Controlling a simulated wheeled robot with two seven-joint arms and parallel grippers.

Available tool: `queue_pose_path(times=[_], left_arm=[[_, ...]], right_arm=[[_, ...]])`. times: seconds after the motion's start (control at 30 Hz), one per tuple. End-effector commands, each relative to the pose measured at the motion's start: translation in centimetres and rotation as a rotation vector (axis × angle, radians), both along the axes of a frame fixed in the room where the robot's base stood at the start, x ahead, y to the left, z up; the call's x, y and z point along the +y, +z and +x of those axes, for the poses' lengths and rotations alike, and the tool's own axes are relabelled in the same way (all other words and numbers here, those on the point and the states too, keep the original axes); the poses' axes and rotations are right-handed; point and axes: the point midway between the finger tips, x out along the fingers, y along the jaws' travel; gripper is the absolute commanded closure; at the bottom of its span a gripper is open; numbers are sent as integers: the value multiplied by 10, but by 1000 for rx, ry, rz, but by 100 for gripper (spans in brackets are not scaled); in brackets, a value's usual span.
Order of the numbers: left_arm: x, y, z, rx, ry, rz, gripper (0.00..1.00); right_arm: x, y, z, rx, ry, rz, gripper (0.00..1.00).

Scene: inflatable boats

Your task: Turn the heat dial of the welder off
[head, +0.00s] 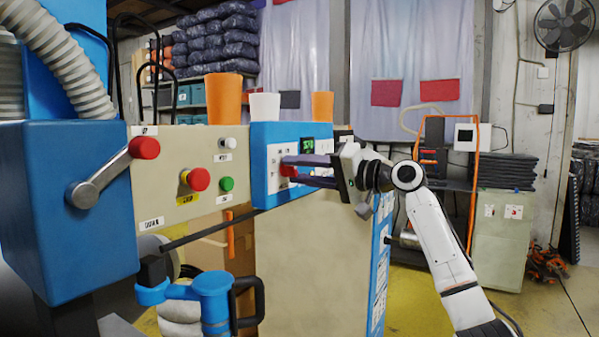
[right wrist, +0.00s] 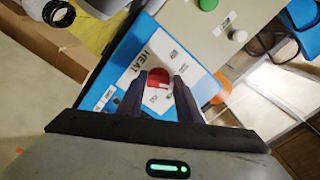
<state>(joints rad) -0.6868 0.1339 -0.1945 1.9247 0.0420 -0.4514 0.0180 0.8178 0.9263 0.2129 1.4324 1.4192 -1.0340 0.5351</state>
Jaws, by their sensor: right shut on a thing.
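The welder is a machine with a blue front panel (head: 262,140) and a small green-lit display (head: 307,145). Its heat dial (head: 291,171) is a red knob on a white label plate; in the right wrist view the red dial (right wrist: 159,76) sits by the word HEAT. My right gripper (head: 287,170) reaches in from the right with its dark fingers on either side of the dial, shut on it. In the right wrist view the fingers of my right gripper (right wrist: 161,86) flank the knob. The dial's setting cannot be read. My left gripper is not in view.
Left of the panel are a red-knobbed lever (head: 143,148), a red button (head: 198,179) and a green button (head: 227,184). Orange cups (head: 223,98) and a white cup (head: 264,106) stand on top. A blue clamp-like part (head: 205,295) juts out below.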

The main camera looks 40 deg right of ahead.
Motion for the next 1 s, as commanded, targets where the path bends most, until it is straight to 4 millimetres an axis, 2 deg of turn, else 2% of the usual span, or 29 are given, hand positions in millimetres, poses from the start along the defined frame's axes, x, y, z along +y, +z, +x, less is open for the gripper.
queue_pose_path(times=[1.0], left_arm=[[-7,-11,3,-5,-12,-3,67]], right_arm=[[0,-4,0,-262,2,-907,90]])
